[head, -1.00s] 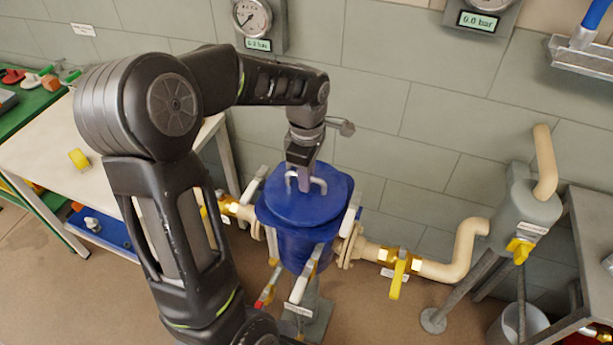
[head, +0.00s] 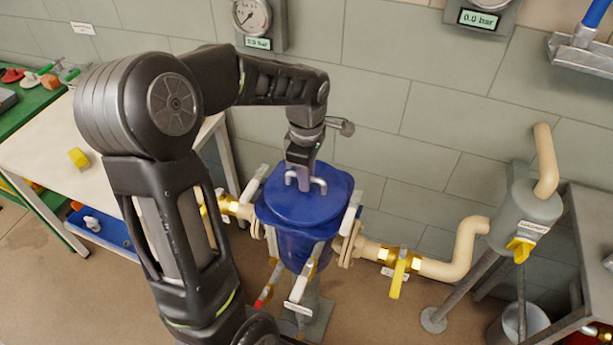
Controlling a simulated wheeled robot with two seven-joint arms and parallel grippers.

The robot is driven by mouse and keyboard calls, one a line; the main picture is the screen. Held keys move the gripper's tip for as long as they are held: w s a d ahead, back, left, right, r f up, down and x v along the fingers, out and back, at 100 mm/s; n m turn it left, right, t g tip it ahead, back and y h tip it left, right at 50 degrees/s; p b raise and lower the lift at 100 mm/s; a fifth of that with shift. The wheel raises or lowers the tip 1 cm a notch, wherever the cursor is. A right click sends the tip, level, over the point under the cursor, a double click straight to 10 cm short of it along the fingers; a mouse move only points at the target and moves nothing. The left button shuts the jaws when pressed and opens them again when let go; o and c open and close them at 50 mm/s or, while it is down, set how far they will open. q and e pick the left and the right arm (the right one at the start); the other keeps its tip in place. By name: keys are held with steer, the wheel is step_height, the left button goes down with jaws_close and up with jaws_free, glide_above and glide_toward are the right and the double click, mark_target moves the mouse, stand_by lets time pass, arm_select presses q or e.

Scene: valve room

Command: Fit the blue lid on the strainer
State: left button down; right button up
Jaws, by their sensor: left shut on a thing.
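The blue strainer (head: 300,245) stands in the pipe line at the middle of the head view. The blue lid (head: 285,205) lies on its top, with a pale bar handle standing up from it. Lid and body are the same blue, so I cannot tell whether the lid is fully seated. My left gripper (head: 304,180) points down from above and is shut on the lid's handle. White swing clamps (head: 350,220) hang around the strainer's sides. My right gripper is not in view.
A white table (head: 40,150) stands at left, with a yellow block (head: 78,158). A pressure gauge (head: 252,18) hangs on the wall behind.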

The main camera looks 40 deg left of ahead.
arm_select(q)
steer(key=shift+f, duration=0.15)
stand_by(0.6)
steer(key=c, duration=1)
jaws_free()
steer(key=shift+o, duration=0.2)
steer(key=shift+r+p, duration=2.4)
steer(key=shift+r, duration=1.1)
step_height(320, 180, up, 8)
steer(key=shift+b, duration=0.45)
